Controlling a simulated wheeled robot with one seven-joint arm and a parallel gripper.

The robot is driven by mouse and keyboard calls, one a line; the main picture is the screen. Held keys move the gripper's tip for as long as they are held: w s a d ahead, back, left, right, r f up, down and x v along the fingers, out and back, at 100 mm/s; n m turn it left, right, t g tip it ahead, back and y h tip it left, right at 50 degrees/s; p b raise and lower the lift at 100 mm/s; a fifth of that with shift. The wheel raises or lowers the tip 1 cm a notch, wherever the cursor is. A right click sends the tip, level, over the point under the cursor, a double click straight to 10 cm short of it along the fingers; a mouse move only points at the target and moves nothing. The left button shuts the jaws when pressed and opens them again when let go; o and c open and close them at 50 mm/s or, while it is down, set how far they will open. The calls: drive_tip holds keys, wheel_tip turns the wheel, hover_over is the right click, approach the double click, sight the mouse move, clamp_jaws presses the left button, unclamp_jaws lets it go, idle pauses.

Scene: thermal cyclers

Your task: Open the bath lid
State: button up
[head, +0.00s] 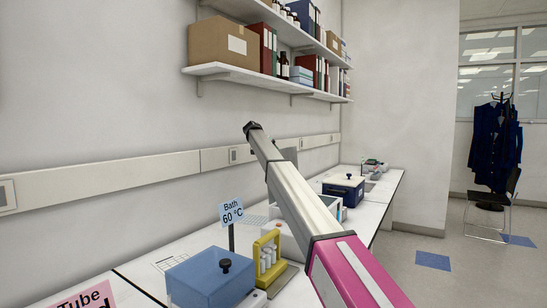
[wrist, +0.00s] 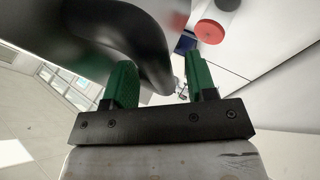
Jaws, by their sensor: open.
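The bath lid (head: 208,280) is blue with a black knob (head: 225,265) on top, at the lower middle of the head view. It looks shut. A sign reading "Bath 60 °C" (head: 232,213) stands just behind it. My gripper (wrist: 160,62) shows in the wrist view with two green fingers apart. A large black curved shape (wrist: 125,35) looms beside and behind the left finger; I cannot tell what it is. I cannot make out the gripper's fingers in the head view, so its distance from the lid is unclear.
A yellow rack (head: 268,252) with white-topped tubes stands right of the bath. Farther along the bench is a dark blue box with a black knob (head: 343,188). Shelves (head: 240,72) hang above.

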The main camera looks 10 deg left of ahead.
drive_tip(key=v, duration=1)
drive_tip(key=shift+s+a, duration=0.1)
drive_tip(key=shift+s, duration=0.05)
